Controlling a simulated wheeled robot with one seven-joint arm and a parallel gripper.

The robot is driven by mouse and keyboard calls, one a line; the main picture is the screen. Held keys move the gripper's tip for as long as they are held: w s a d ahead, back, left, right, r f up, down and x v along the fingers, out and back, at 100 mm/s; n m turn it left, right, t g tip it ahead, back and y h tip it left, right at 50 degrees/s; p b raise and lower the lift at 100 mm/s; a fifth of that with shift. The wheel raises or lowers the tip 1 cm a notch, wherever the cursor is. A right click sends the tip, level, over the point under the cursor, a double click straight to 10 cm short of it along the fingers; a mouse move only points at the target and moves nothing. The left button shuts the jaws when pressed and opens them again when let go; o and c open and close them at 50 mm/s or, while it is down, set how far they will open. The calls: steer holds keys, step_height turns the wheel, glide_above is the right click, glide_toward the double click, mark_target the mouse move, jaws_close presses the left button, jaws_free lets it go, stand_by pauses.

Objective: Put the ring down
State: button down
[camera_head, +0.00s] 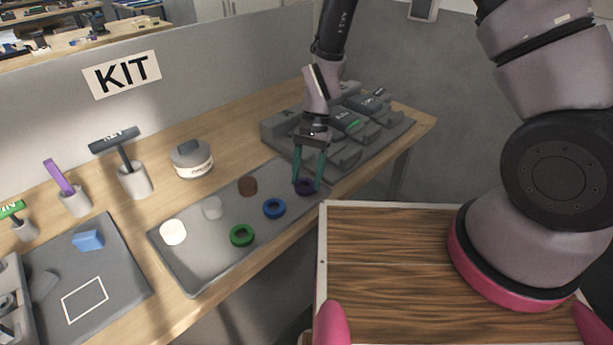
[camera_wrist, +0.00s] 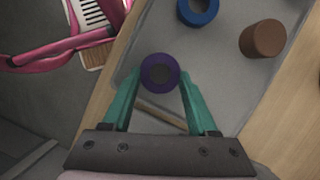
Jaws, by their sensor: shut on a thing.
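My gripper (camera_head: 309,184) has green fingers and is shut on a dark purple ring (camera_head: 304,187). The ring also shows between the fingertips in the wrist view (camera_wrist: 160,72). It is over the right end of the grey tray (camera_head: 194,279); I cannot tell whether it touches the tray. A blue ring (camera_head: 274,208) and a green ring (camera_head: 242,235) lie on the tray, along its front side.
A grey rack of dark units (camera_head: 345,155) stands right behind my gripper. A round grey-and-white container (camera_head: 192,158) and holders with upright tools (camera_head: 134,180) stand behind the tray. A blue block (camera_head: 88,240) lies on a grey mat (camera_head: 120,285) at the left.

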steer(key=shift+c, duration=0.9)
jaws_free()
steer(key=shift+f, duration=0.15)
steer(key=w+d+r+t+y, duration=0.1)
steer(key=w+d+r, duration=0.3)
steer(key=r, duration=0.7)
steer(key=w+d+r+t, duration=0.1)
steer(key=w+d+r, duration=0.2)
steer(key=r, duration=0.7)
steer(key=d+r+t, duration=0.3)
steer(key=d+r, duration=0.5)
steer(key=r, duration=0.3)
steer(key=s+d+r+t, duration=0.6)
steer(key=s+d+r, duration=0.4)
steer(key=d, duration=0.3)
steer(key=shift+r, duration=0.45)
